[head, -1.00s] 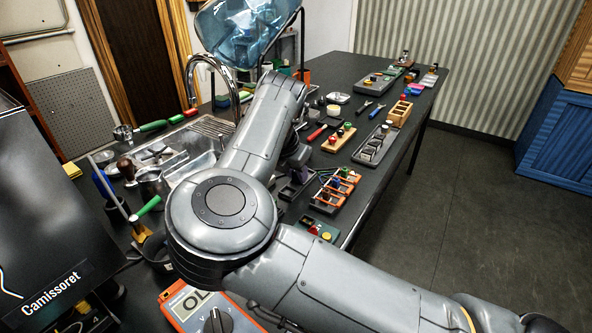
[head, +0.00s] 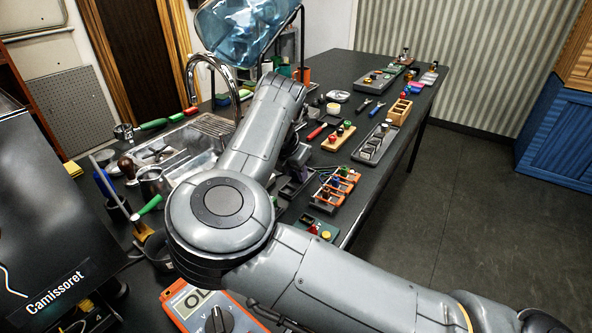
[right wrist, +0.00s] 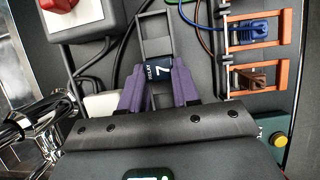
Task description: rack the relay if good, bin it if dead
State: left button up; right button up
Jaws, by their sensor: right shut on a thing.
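In the right wrist view, my right gripper (right wrist: 158,88) has purple fingers shut on a dark relay (right wrist: 158,71) with a white "RELAY 7" label. The relay is over or in a narrow dark slotted holder (right wrist: 153,22); I cannot tell whether it is seated. In the head view, my forearm and wrist hide most of the right gripper, beside the dark holder (head: 291,190). The relay is not clear there. An orange multimeter (head: 215,312) stands at the bottom, its display reading "OL" where visible. My left gripper is not in view.
An orange rack (right wrist: 286,48) with blue and brown pieces stands right of the holder. A white box with a red button (right wrist: 75,14) and cables lie left. A grey tray (head: 375,146) and wooden block (head: 338,138) stand farther along the bench. The sink (head: 190,150) is left.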

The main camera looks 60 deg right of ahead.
dwell(0.4)
jog(key=o, duration=1.1)
jog(key=p+v, duration=0.3)
jog(key=v, duration=0.8)
